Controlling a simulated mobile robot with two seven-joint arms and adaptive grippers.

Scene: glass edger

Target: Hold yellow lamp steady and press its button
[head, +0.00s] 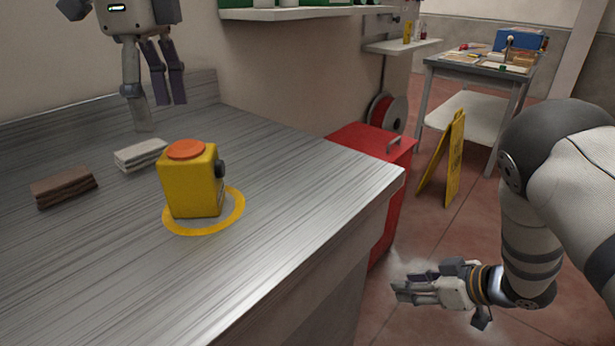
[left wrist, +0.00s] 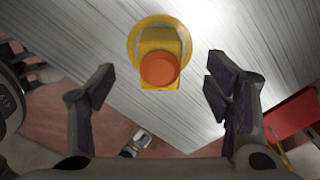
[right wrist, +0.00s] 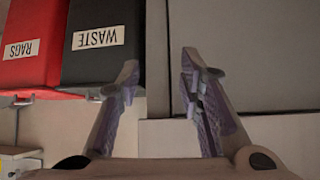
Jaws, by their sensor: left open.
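The yellow lamp (head: 191,185) is a boxy block with an orange round button (head: 186,149) on top and a dark round part on its right side. It stands upright on the metal bench, within a yellow ring (head: 239,203). In the left wrist view, the orange button (left wrist: 159,69) lies between my fingers, further down and apart from them. My left gripper (head: 156,115) is open and empty, above the bench behind and left of the lamp. My right gripper (head: 400,290) is low beside the bench over the floor, open and empty, its fingers apart in the right wrist view.
A brown folded cloth (head: 63,186) and a white one (head: 140,154) lie left of the lamp. A red bin (head: 372,150) stands by the bench's right end. A yellow floor sign (head: 445,160) and a side table (head: 478,70) are further back. The bench front is clear.

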